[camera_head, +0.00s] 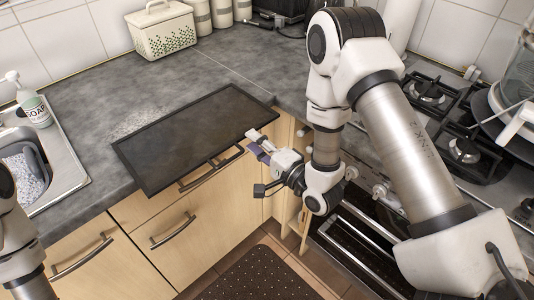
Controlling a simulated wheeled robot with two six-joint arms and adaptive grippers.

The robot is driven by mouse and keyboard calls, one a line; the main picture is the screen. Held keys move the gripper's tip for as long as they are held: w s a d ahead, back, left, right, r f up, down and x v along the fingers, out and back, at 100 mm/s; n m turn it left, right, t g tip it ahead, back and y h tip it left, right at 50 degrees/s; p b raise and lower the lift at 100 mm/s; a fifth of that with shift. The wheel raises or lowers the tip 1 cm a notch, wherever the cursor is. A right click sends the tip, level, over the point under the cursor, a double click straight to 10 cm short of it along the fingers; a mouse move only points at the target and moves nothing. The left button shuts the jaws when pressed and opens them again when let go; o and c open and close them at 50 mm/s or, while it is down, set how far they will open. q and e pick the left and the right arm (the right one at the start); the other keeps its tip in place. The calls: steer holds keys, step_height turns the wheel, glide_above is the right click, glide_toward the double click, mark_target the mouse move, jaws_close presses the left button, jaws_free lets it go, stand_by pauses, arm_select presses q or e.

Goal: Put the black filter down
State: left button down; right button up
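The black filter (195,137) is a flat dark rectangular panel with a thin frame. It shows over the grey counter, and its near right side reaches past the counter's front edge, above the drawer fronts. I cannot tell whether it rests fully flat. My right gripper (260,163) is beside the filter's near right edge, in front of the cabinet. Its fingers look spread apart, with nothing visible between them. One fingertip is close to the filter's edge; contact is unclear. Part of my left arm shows at the lower left; its gripper is out of view.
The sink (66,165) with a soap bottle (35,108) is at the left. A dotted white container (161,30) and canisters (221,13) stand at the back. The gas hob (455,135) is at the right. The counter behind the filter (225,65) is clear.

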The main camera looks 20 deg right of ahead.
steer(key=s+d+f+n+g+h, duration=0.2)
steer(key=s+f+n+g, duration=0.4)
steer(key=s+f, duration=0.6)
steer(key=s+d+f+n+g+h, duration=0.2)
steer(key=s+f+n+g, duration=0.4)
steer(key=s+f+g, duration=0.3)
steer(key=s+f+h, duration=0.1)
steer(key=s+f, duration=0.3)
steer(key=shift+s+d+f+h+b, duration=0.25)
steer(key=shift+d+f+h+b, duration=0.05)
steer(key=shift+d+b, duration=0.05)
steer(key=s, duration=0.1)
steer(key=s+n+g, duration=0.1)
steer(key=s+g, duration=0.1)
steer(key=s, duration=0.1)
steer(key=shift+d+f+n+h, duration=0.3)
steer(key=shift+f, duration=0.05)
jaws_close()
steer(key=shift+w, duration=0.1)
